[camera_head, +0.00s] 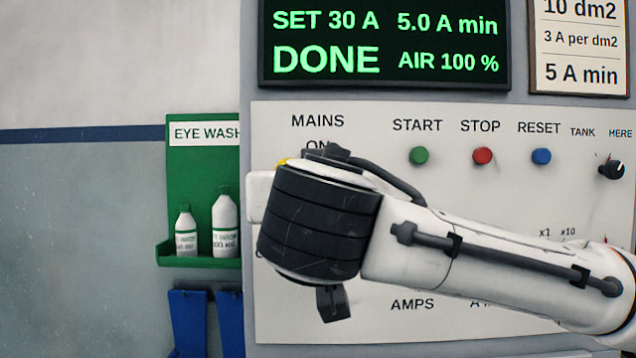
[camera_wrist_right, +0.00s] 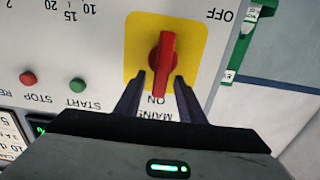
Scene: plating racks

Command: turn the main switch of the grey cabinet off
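The main switch is a red handle (camera_wrist_right: 163,58) on a yellow plate (camera_wrist_right: 193,50), upside down in the right wrist view. The handle lies in line with the ON label; the OFF label is at the plate's upper right corner. My right gripper (camera_wrist_right: 159,80) is open, its two dark fingers on either side of the handle's ON end, with gaps showing. In the head view my right arm covers the switch, leaving only a sliver of yellow plate (camera_head: 283,162) on the grey cabinet (camera_head: 520,210). My left gripper is not in view.
Green START (camera_head: 419,156), red STOP (camera_head: 482,156) and blue RESET (camera_head: 541,157) buttons and a black TANK knob (camera_head: 611,168) sit right of the switch. A green display (camera_head: 385,42) reads DONE above. An eye wash shelf (camera_head: 200,262) with two bottles hangs at left.

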